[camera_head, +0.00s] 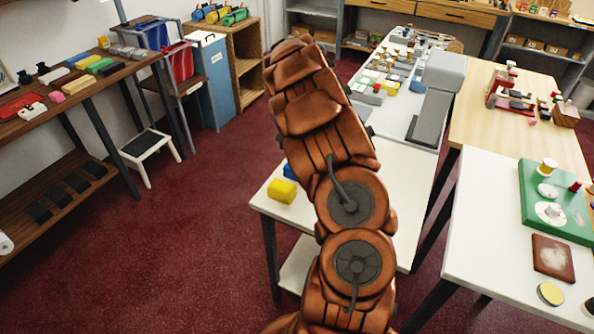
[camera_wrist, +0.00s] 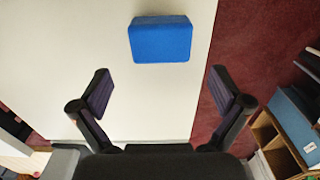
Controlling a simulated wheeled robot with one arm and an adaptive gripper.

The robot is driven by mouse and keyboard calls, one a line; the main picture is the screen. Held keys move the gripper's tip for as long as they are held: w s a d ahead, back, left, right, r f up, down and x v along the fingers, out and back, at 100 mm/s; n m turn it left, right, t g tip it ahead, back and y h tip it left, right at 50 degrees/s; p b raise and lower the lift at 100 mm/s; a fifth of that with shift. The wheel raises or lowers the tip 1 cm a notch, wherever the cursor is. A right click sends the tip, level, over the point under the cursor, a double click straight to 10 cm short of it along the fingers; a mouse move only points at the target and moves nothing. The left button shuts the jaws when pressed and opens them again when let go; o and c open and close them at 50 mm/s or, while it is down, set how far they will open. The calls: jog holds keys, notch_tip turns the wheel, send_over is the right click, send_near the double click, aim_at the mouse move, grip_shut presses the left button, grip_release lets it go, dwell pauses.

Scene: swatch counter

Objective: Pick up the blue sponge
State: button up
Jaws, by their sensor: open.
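The blue sponge (camera_wrist: 160,40) is a small block with rounded edges, lying on the white table (camera_wrist: 60,65) near the top middle of the wrist view. My gripper (camera_wrist: 160,90) is open and empty, and its two fingers point toward the sponge from either side of the picture's middle. The sponge is apart from both fingertips, beyond them in the picture. In the head view only a small part of the blue sponge (camera_head: 289,171) shows at the left of my arm, which hides the rest and hides my gripper.
A yellow block (camera_head: 281,191) sits near the white table's left corner, close to the blue sponge. The table's edge and the red carpet (camera_wrist: 232,45) lie just right of the sponge in the wrist view. A grey counter (camera_head: 398,129) with many small items stands behind.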

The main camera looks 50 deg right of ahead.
jog(key=f+p, duration=0.1)
jog(key=f, duration=0.2)
jog(key=f+p, duration=0.1)
jog(key=f, duration=0.1)
jog(key=shift+s+a+p, duration=0.1)
jog(key=shift+a+p, duration=0.2)
jog(key=shift+a, duration=0.05)
jog(key=shift+f, duration=0.8)
jog(key=c, duration=0.8)
